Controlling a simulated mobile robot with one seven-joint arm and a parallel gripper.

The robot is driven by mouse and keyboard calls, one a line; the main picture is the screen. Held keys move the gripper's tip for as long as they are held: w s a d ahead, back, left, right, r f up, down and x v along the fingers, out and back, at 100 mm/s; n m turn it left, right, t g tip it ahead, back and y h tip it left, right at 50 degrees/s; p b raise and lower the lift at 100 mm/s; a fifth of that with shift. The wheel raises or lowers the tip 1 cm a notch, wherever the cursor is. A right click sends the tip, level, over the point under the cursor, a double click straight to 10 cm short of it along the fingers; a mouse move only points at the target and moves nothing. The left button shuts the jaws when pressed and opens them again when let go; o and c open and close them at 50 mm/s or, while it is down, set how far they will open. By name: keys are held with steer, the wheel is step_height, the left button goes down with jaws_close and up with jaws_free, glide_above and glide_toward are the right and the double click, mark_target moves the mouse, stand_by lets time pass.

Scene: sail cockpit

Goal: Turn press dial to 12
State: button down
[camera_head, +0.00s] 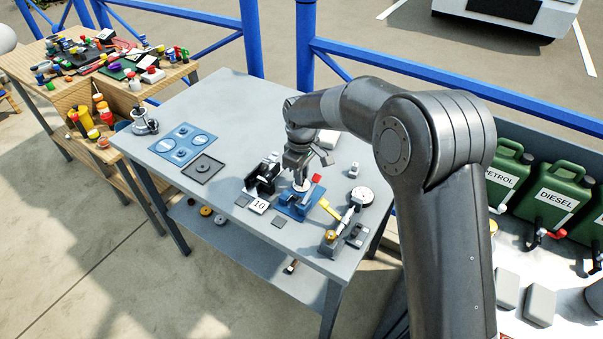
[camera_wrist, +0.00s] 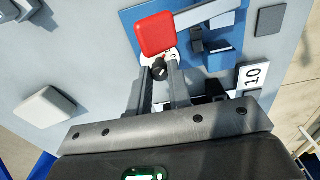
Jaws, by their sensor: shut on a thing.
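The press (camera_head: 288,205) is a blue-based device on the grey table. It also shows in the wrist view (camera_wrist: 133,22). Its white dial (camera_wrist: 172,56) has dark markings, mostly hidden by my fingers, so I cannot read its setting. A dark round knob (camera_wrist: 160,72) sits at the dial. My gripper (camera_head: 300,182) points down over the press, and its fingers are shut on the knob in the wrist view. A red square pad (camera_wrist: 157,34) on a grey lever is just beyond the fingertips. A white card reading 10 (camera_head: 259,205) lies beside the press.
A black device (camera_head: 265,175) stands close left of the press. A yellow-handled tool (camera_head: 330,208) and small fixtures crowd the right side. A blue panel (camera_head: 182,143) and dark tray (camera_head: 203,168) lie left.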

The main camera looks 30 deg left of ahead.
steer(key=shift+m, duration=0.6)
steer(key=c, duration=1.3)
jaws_free()
steer(key=shift+r, duration=0.1)
step_height(320, 180, up, 11)
steer(key=shift+f, duration=0.2)
